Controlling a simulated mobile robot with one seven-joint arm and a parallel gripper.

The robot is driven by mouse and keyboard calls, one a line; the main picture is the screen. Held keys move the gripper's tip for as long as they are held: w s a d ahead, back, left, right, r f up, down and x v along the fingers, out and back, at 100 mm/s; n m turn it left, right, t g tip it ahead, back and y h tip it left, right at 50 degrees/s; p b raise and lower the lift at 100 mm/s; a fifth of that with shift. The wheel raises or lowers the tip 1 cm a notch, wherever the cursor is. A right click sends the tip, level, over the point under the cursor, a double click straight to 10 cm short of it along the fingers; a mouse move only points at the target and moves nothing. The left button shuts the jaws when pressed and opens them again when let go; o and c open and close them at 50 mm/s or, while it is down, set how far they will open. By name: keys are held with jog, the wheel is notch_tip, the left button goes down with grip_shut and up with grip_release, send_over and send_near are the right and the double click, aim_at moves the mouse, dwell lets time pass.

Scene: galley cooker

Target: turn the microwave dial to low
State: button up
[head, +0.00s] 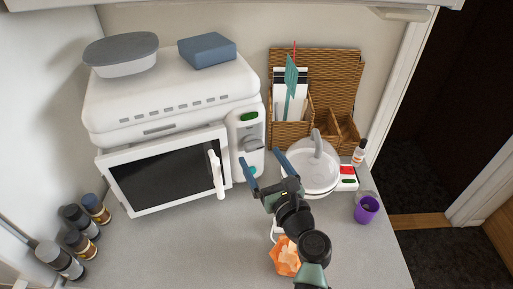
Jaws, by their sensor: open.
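The white microwave (172,130) stands on the counter at the left, its dark-windowed door closed or nearly so, with a white handle (216,174) on the right. Its control panel (241,120) to the right of the door carries a green display at the top and a grey dial (252,144). The dial's setting is too small to read. A teal spot shows low on the panel. My gripper (262,168) is open and empty, its two blue fingers spread in front of the panel's lower right. I cannot tell whether either finger touches the panel.
A grey-lidded dish (121,55) and a blue box (207,50) sit on the microwave. A wicker organiser (340,85), round sink (312,178) with faucet and purple cup (367,209) are to the right. Several jars (78,217) stand left; an orange item (285,257) lies in front.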

aim_at(255, 149)
jog(key=shift+x, duration=2)
jog(key=c, duration=1.4)
jog(key=shift+o, duration=0.2)
